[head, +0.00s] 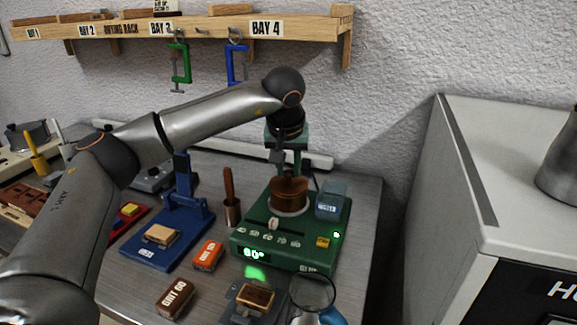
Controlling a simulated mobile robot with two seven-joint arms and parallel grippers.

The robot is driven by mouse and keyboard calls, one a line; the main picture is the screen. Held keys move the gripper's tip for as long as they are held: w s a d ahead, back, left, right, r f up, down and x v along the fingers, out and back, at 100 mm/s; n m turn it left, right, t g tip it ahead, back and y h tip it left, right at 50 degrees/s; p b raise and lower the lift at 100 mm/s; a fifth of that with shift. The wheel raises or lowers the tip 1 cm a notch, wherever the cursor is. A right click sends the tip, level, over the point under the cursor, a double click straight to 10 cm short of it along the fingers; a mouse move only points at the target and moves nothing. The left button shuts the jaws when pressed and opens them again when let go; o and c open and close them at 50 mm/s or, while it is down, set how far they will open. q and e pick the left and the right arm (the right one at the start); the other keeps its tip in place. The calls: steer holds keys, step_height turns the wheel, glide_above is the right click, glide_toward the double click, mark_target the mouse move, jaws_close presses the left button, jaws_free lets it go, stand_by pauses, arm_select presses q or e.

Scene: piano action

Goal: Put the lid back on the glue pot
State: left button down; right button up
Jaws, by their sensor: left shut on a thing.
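The glue pot (289,199) is a brown, copper-coloured pot on the green heater (262,238), whose display glows green. My left gripper (281,160) is directly above the pot, pointing down, with its fingers close to the pot's top. It is shut on what looks like the brown lid (291,184) at the top of the pot. The lid and pot nearly merge in colour, so I cannot tell whether the lid is seated or slightly above the rim. My right gripper is not in view.
A brush in a small cup (232,212) stands left of the heater, and a blue-grey box (331,199) sits on its right side. A blue stand (172,232), grit blocks (208,255) and a round lens (313,291) are nearby. A wooden rack (200,27) with clamps hangs behind.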

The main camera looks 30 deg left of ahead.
arm_select(q)
steer(key=c, duration=0.8)
jaws_free()
steer(key=o, duration=0.7)
